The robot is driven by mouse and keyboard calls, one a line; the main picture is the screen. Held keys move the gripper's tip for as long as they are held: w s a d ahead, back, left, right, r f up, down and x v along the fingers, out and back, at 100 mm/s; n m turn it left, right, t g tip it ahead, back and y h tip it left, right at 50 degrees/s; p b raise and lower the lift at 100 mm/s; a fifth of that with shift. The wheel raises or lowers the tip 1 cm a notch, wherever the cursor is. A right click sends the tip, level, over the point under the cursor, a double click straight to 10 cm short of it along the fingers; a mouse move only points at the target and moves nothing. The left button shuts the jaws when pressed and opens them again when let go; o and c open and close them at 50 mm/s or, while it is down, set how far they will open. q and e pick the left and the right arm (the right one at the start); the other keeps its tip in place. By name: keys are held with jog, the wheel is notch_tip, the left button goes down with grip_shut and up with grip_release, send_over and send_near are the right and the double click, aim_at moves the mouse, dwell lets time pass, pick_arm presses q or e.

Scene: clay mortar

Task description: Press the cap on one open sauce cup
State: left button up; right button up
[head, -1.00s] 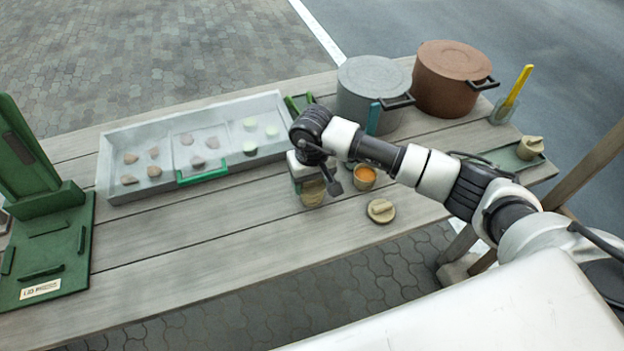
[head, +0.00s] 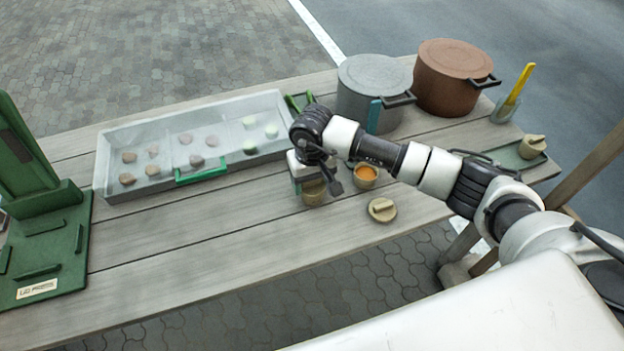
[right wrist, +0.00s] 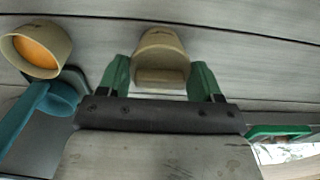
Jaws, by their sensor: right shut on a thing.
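My right gripper (right wrist: 161,80) is shut on the bar of a tan cap (right wrist: 160,78), between its green fingers. In the head view my right gripper (head: 311,180) points down over a tan cup (head: 314,194), whose top it hides. I cannot tell whether the cap is fully seated on that cup. An open sauce cup (head: 366,176) with orange sauce stands just to the right; it also shows at upper left in the right wrist view (right wrist: 38,48). A loose tan cap (head: 381,209) lies on the table in front of it. My left gripper is out of view.
A grey tray (head: 108,165) with several lumps lies at left, beside a green stand (head: 45,255). A grey pot (head: 370,85) and a brown pot (head: 447,78) stand behind. A teal scoop (right wrist: 45,100) lies near the open cup. The table's front middle is clear.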

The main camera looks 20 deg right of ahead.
jog(key=shift+f+b, duration=0.15)
jog(key=shift+b, duration=0.3)
dwell(0.4)
jog(key=o, duration=1.1)
jog(key=shift+c, duration=0.2)
jog(key=shift+r+p, duration=1.1)
jog(key=shift+r, duration=1.95)
grip_shut()
